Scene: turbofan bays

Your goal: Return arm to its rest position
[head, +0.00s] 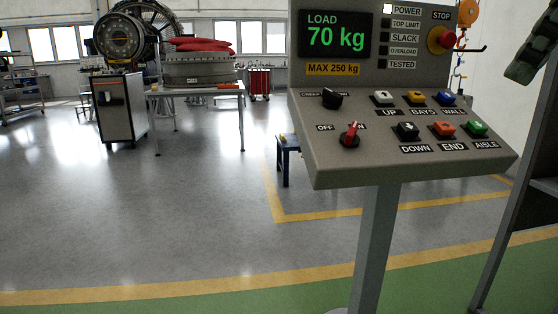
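My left gripper and arm are not in view.
The panel stands close on a grey post (374,245); its display (336,36) reads 70 kg. A dark frame (515,210) stands at right. An engine (122,36), cabinet (122,108) and table (200,90) are farther back. The left floor is clear.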

